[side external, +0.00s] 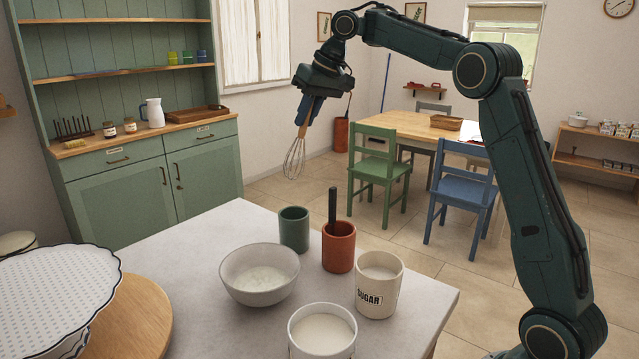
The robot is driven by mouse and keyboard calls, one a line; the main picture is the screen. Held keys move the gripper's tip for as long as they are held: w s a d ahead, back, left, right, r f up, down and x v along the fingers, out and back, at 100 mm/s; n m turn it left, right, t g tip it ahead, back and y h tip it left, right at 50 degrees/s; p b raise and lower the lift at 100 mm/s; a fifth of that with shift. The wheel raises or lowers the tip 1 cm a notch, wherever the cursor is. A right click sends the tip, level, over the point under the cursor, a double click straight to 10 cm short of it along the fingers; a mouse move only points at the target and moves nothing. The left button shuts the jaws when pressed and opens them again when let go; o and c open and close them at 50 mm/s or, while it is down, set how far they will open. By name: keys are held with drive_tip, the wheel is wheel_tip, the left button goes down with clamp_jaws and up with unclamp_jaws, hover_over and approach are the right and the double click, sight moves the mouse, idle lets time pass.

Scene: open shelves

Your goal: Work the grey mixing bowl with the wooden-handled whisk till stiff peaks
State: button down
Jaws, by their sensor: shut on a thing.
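My gripper (309,108) is shut on the wooden handle of the whisk (295,156). The whisk hangs with its wire loops downward, high above the table's back edge and clear of everything. The grey mixing bowl (257,287) stands upright on the pale table, below and a little left of the whisk. White contents (259,279) lie low in the bowl. I cannot tell how stiff they are.
Right of the bowl stand a green cup (294,230), a terracotta pot (339,249) with a dark upright handle, a sugar canister (379,287) and a white-filled container (322,333). A dotted cover (50,290) sits over a round wooden board (135,315) at left. The tabletop (195,240) behind the bowl is clear.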

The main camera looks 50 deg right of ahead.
idle(0.4)
drive_tip(key=s+a+f, duration=0.2)
drive_tip(key=a, duration=0.6)
drive_tip(key=s+a+f+g, duration=0.1)
drive_tip(key=s+a+f, duration=0.1)
drive_tip(key=a, duration=0.7)
drive_tip(key=shift+s+f, duration=0.3)
drive_tip(key=shift+s, duration=0.2)
drive_tip(key=shift+f, duration=0.15)
